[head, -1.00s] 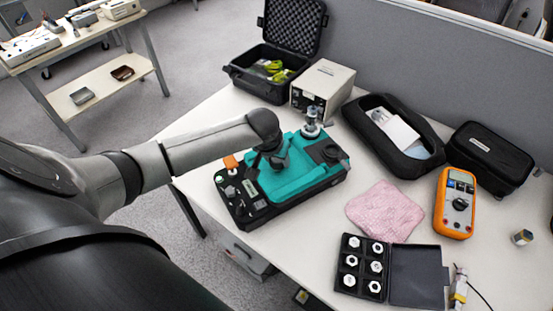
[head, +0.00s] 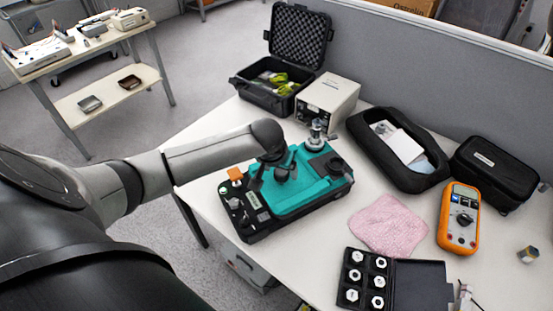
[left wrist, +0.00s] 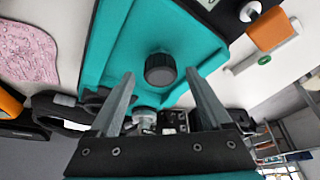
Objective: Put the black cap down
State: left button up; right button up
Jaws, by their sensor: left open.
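The black cap (head: 281,174) rests on the teal top (head: 308,187) of the calibration unit. In the left wrist view the round, ribbed cap (left wrist: 160,70) sits on the teal surface (left wrist: 190,30). My left gripper (head: 273,177) is just above the unit, its fingers spread at either side of the cap. In the left wrist view the left gripper (left wrist: 160,78) is open, with a clear gap between each finger and the cap. My right gripper is not in view.
A pink cloth (head: 388,226), an orange multimeter (head: 459,217) and a black case of hex pieces (head: 364,280) lie to the right. A beige box (head: 328,97) stands behind.

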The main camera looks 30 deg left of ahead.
pick_arm(q)
jog(key=a+p+v, duration=0.1)
jog(key=p+v, duration=0.1)
jog(key=v, duration=0.8)
jog(key=shift+d+r+p, duration=0.4)
jog(key=shift+d, duration=0.1)
jog(key=shift+s+f, duration=0.1)
jog(key=shift+s, duration=0.1)
